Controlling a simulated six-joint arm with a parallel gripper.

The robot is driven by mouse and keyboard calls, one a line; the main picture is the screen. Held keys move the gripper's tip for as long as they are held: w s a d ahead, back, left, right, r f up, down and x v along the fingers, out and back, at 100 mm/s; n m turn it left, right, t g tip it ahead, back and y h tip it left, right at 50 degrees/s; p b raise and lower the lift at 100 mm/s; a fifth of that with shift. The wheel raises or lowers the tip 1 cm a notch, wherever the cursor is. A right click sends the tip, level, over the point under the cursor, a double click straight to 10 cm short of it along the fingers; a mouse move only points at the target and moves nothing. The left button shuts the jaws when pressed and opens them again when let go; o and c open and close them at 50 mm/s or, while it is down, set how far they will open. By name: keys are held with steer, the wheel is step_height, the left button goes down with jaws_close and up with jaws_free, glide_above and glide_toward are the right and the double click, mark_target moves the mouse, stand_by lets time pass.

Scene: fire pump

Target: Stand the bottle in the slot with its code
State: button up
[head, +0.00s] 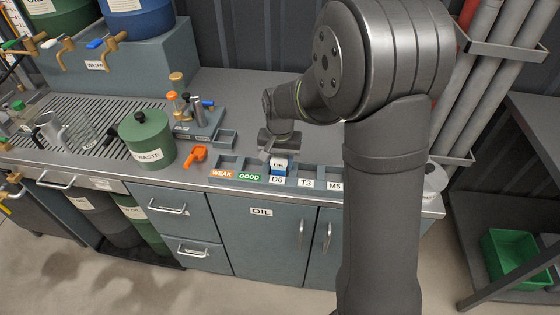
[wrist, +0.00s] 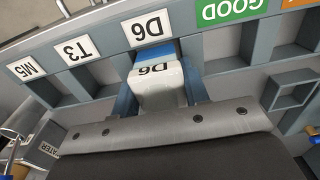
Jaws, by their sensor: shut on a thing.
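The bottle (head: 280,164) has a white part marked D6 and a blue part below it. It also shows in the wrist view (wrist: 157,88), between the two fingers. My gripper (head: 279,152) is shut on the bottle from above. The bottle is at the slot labelled D6 (head: 277,181) in the grey slotted rack (head: 318,170), and its D6 code matches that label. It looks about upright. Whether its base rests on the slot floor is hidden.
The rack's other labels are WEAK (head: 222,174), GOOD (head: 249,177), T3 (head: 306,183) and M5 (head: 335,187). An orange object (head: 196,156) and a green waste can (head: 147,140) stand left of the rack.

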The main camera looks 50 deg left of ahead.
steer(key=shift+s+d+f, duration=0.1)
steer(key=shift+d+f, duration=0.1)
steer(key=shift+f, duration=0.35)
steer(key=shift+s+d+f, duration=0.1)
steer(key=shift+d+f, duration=0.05)
steer(key=shift+f, duration=0.35)
steer(key=o, duration=1.2)
steer(key=shift+o, duration=0.2)
steer(key=shift+w, duration=0.2)
steer(key=shift+w+a+r, duration=0.15)
steer(key=shift+r, duration=1)
steer(key=shift+a+r, duration=0.15)
steer(key=shift+r, duration=3.05)
